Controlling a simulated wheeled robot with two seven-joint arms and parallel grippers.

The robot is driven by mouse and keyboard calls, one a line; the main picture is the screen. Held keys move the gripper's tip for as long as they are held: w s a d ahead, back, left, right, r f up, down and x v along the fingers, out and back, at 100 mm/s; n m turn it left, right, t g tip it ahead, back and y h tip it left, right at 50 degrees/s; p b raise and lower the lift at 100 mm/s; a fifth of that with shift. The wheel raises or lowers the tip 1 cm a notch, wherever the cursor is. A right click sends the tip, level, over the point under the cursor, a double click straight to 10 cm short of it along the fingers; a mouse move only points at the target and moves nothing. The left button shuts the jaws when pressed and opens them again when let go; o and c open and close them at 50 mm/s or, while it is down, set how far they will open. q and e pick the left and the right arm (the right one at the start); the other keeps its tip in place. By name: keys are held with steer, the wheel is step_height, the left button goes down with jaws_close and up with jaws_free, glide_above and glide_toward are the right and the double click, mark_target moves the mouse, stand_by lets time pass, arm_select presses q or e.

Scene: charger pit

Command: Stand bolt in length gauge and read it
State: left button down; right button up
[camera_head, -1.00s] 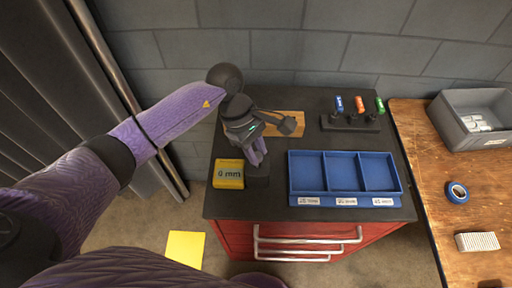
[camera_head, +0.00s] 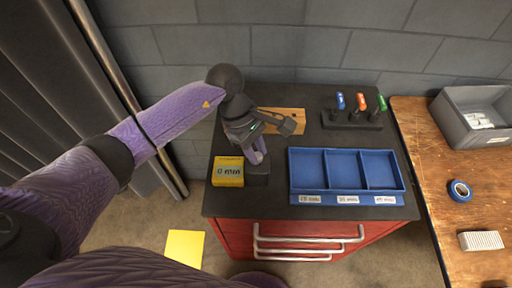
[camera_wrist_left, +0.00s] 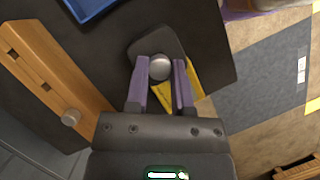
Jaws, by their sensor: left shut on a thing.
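My left gripper (camera_head: 260,157) points down over the dark block of the length gauge (camera_head: 257,174). In the left wrist view its purple fingers (camera_wrist_left: 160,80) are shut on a bolt (camera_wrist_left: 160,67) whose round silver head faces the camera. The bolt stands over the dark gauge block (camera_wrist_left: 150,42); its lower end is hidden, so I cannot tell whether it touches the bottom. The gauge's yellow display (camera_head: 228,171) is on the block's left and carries dark text, too blurred to read surely. My right gripper is not in view.
A blue tray (camera_head: 347,199) with three empty, labelled compartments lies right of the gauge. A wooden rack (camera_head: 290,113) behind shows empty holes and one bolt (camera_wrist_left: 71,117) in the wrist view. Coloured-handled tools stand in a dark holder (camera_head: 352,121). A grey bin (camera_head: 448,127) is on the wooden bench.

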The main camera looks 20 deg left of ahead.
arm_select(q)
steer(key=shift+f+b, duration=0.55)
steer(key=shift+f, duration=0.15)
steer(key=shift+c, duration=2)
jaws_free()
steer(key=shift+a+r, duration=0.1)
steer(key=shift+r, duration=0.2)
steer(key=p+v, duration=0.1)
steer(key=v, duration=0.8)
steer(key=shift+r, duration=0.15)
